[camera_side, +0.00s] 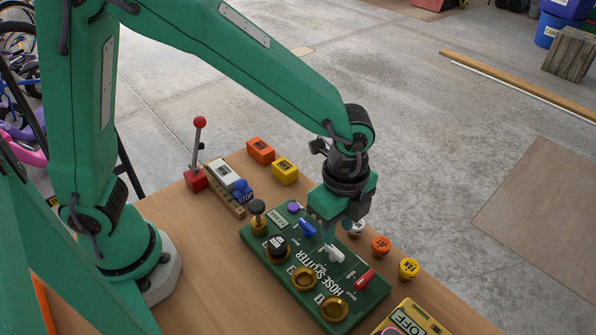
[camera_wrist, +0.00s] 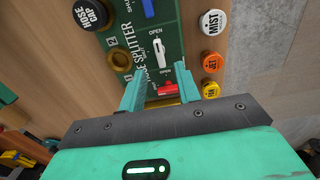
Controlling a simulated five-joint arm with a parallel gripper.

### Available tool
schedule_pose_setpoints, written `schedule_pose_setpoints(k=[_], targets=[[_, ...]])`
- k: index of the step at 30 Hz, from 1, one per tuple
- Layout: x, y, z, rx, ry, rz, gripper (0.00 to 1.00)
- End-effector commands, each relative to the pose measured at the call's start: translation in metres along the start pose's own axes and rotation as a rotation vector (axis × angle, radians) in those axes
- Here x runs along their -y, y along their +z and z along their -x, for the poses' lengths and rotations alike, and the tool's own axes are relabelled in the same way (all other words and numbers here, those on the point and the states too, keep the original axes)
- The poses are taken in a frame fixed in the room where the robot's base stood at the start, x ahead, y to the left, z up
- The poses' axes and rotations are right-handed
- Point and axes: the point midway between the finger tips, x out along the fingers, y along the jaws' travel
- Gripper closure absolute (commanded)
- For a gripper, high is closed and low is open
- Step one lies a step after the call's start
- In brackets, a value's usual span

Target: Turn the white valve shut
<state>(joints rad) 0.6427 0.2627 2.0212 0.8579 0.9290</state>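The white valve (camera_side: 334,254) is a small white lever on a green hose splitter board (camera_side: 262,243). In the wrist view the white lever (camera_wrist: 158,52) runs roughly up and down the picture, just beyond my fingertips. An "OPEN" label is printed near it. My gripper (camera_side: 329,231) hangs over the board, close above the white valve. In the wrist view my gripper (camera_wrist: 160,82) has its two fingers spread with a gap between them. A red valve (camera_wrist: 167,89) shows in that gap, below them. I cannot tell whether a finger touches the white lever.
A blue valve (camera_side: 307,228) and red valve (camera_side: 365,278) flank the white one. Brass outlets (camera_side: 334,308) and a black hose cap (camera_side: 276,246) line the board's near side. Orange (camera_side: 381,246) and yellow (camera_side: 409,268) caps stand beyond it. A red-knobbed lever (camera_side: 198,150) stands left.

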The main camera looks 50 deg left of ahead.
Motion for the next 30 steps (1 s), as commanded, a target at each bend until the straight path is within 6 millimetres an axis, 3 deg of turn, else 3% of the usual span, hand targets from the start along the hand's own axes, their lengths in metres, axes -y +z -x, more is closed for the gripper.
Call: schedule_pose_setpoints(k=[12, 26, 27, 30], targets=[[-0.001, 0.001, -0.05, 0.002, 0.002, 0.001, 0.67], [0.0, 0.0, -0.061, 0.0, 0.0, 0.001, 0.67], [0.0, 0.0, -0.061, 0.0, 0.0, 0.001, 0.69], [0.0, 0.0, -0.061, 0.0, 0.0, 0.001, 0.89]])
